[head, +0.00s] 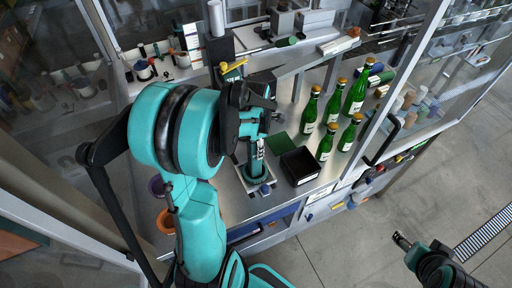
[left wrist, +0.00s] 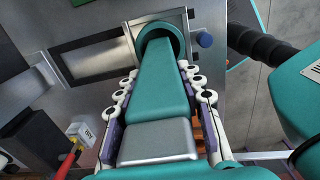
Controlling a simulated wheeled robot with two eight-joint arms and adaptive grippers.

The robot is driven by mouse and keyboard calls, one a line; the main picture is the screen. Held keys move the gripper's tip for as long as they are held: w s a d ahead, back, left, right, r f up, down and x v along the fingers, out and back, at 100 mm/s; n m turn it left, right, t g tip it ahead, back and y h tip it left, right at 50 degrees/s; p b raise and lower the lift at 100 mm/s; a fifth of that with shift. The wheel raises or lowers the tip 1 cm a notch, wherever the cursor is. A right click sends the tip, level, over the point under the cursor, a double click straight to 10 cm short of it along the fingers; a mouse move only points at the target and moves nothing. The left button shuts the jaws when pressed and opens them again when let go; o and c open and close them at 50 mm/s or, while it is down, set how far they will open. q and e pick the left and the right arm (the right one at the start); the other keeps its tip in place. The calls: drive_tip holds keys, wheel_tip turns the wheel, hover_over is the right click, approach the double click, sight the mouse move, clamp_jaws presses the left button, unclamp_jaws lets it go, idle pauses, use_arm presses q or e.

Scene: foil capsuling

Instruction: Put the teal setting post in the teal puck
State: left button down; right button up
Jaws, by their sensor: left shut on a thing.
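My left gripper (head: 257,150) points down at the front of the steel bench. In the left wrist view my left gripper (left wrist: 157,75) is shut on the teal setting post (left wrist: 160,95), with a finger on each side. The post's far end overlaps the round teal puck (left wrist: 176,34), which sits on a square metal plate. I cannot tell whether the post's end is inside the puck or just above it. The teal puck (head: 258,184) also shows below the gripper in the head view. My right gripper (head: 402,241) is at the lower right, away from the bench; its jaws are unclear.
A black open box (head: 300,166) stands right of the puck, with a green mat (head: 279,147) behind it. Several green bottles (head: 328,142) stand farther right. An orange bowl (head: 166,221) is at the bench's left. The floor at right is clear.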

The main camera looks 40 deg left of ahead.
use_arm(q)
drive_tip(key=shift+f, duration=0.15)
drive_tip(key=c, duration=1)
unclamp_jaws()
drive_tip(key=shift+w, duration=0.1)
wheel_tip(320, 180, up, 12)
drive_tip(key=shift+r+p, duration=0.15)
drive_tip(key=shift+p, duration=0.45)
